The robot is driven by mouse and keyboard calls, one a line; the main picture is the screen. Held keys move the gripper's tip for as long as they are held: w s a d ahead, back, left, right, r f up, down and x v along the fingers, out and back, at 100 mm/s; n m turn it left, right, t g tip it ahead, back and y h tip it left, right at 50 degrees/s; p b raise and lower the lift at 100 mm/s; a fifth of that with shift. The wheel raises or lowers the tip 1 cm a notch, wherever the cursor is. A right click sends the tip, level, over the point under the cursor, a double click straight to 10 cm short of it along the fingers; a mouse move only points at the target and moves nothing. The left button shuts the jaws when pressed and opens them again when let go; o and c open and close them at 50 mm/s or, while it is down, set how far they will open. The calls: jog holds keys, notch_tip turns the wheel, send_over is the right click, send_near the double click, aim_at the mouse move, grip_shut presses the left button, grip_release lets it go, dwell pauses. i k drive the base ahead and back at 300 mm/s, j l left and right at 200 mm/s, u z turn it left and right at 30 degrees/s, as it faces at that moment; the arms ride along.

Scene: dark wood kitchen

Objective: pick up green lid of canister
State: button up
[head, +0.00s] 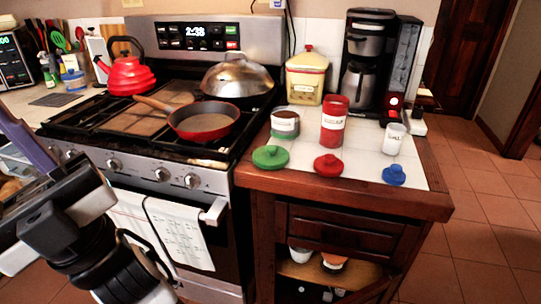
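The green lid (270,157) lies on the white tiled counter (302,166), near its left front edge beside the stove. A short canister with a white label and a green lower part (285,124) stands behind it. A red lid (328,165) and a blue lid (394,175) lie to the right. A tall red canister (333,122) and a small white canister (394,139) stand behind those. My arm shows at the lower left, in front of the stove and well away from the green lid. My gripper's fingers do not show clearly enough to place them.
A red pan (203,121) with its handle pointing left, a domed metal cover (236,77) and a red kettle (127,74) are on the stove. A coffee maker (368,68) and a cream jar (306,77) stand at the counter's back. Tiled floor (480,215) is free at right.

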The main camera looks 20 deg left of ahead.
aim_at(270, 157)
jog(key=i+l+u, duration=0.5)
jog(key=u, duration=0.25)
